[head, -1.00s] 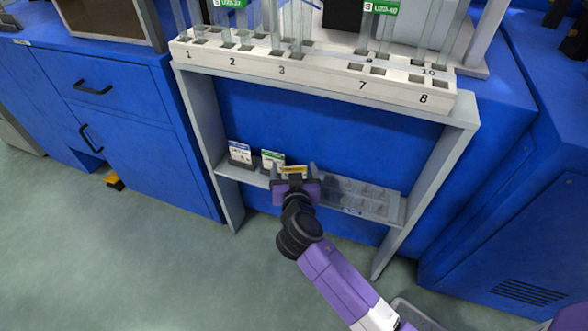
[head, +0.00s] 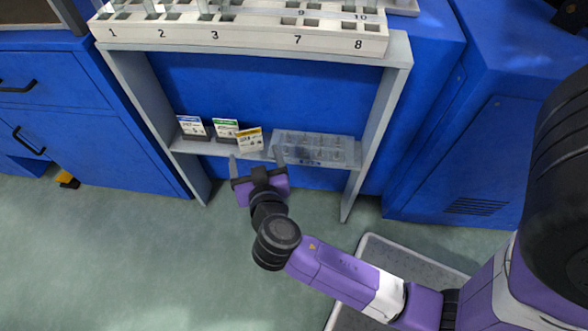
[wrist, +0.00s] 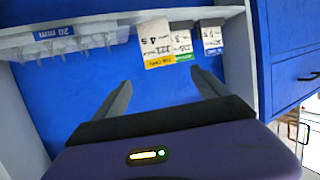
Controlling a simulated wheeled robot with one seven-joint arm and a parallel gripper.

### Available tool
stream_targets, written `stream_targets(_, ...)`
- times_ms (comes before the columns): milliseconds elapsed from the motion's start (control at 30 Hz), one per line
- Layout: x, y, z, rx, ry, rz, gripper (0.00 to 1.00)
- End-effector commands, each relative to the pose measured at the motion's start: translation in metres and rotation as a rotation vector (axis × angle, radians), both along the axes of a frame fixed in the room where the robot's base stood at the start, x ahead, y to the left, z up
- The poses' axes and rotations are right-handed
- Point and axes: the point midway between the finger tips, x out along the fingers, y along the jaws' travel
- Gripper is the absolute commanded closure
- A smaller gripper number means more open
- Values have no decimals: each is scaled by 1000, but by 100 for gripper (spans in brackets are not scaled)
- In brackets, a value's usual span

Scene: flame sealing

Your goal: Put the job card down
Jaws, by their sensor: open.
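The job card with a yellow band (head: 250,140) stands at the right end of a row of cards on the low shelf (head: 212,148). It also shows in the wrist view (wrist: 156,44), apart from the fingertips. My gripper (head: 256,158) is open and empty, just in front of the shelf and a little below the yellow card. In the wrist view the two fingers (wrist: 164,86) are spread with nothing between them. A green-banded card (head: 225,129) and a blue-banded card (head: 192,126) stand to its left in dark holders.
A numbered rack (head: 240,32) spans above. Blue cabinets (head: 70,150) flank the frame. A grey tray (head: 375,250) lies on the floor under my arm.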

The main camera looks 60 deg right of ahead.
Motion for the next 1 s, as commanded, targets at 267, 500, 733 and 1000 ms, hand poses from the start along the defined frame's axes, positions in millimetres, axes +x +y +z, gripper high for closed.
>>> stream_targets(267, -33, 33, -33, 41, 102, 177, 15)
stream_targets(500, -112, 103, -49, 95, 179, 542, 15)
stream_targets(733, -186, 143, 0, 81, 106, 769, 15)
stream_targets(1000, -232, 143, 71, 8, -4, 830, 15)
